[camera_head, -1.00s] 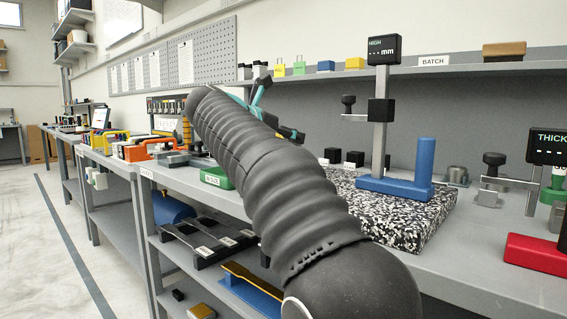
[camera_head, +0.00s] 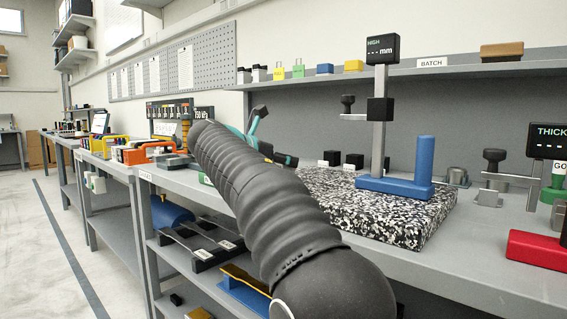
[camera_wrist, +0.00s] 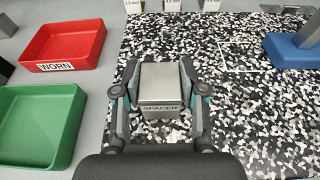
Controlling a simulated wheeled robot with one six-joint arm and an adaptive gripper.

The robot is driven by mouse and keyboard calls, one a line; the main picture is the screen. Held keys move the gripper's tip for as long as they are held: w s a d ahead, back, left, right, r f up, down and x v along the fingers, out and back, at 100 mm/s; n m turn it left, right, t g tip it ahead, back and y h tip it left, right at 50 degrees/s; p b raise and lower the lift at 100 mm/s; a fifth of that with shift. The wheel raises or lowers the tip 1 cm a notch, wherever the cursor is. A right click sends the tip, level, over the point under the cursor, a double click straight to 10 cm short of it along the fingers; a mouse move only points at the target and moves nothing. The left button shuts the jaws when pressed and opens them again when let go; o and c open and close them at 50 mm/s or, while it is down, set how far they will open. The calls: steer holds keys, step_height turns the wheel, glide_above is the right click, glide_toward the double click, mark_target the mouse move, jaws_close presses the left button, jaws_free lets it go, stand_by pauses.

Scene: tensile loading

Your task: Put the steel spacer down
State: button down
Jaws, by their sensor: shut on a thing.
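The steel spacer (camera_wrist: 160,82) is a grey block with a "SPACER" label on its front face. My gripper (camera_wrist: 160,73) is shut on it, one finger on each side, in the wrist view. The spacer is over the left part of the black-and-white speckled plate (camera_wrist: 225,135). I cannot tell whether it touches the plate. In the head view my arm hides the spacer, and only teal and dark parts of the gripper show behind the arm. The speckled plate (camera_head: 420,222) also shows there, right of my arm.
Left of the plate are a red tray (camera_wrist: 68,66) labelled "WORN" and a green tray (camera_wrist: 62,160). A height gauge with a blue base (camera_head: 390,187) stands on the plate's right part. Labelled blocks line the plate's back edge. A red-based thickness gauge (camera_head: 538,250) stands far right.

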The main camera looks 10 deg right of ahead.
steer(key=c, duration=0.7)
jaws_free()
steer(key=shift+f, duration=0.15)
steer(key=shift+o, duration=0.2)
steer(key=shift+a+r, duration=0.15)
steer(key=shift+r, duration=0.05)
steer(key=p+v, duration=0.1)
steer(key=v, duration=1)
steer(key=shift+s+a, duration=0.15)
steer(key=shift+a, duration=0.15)
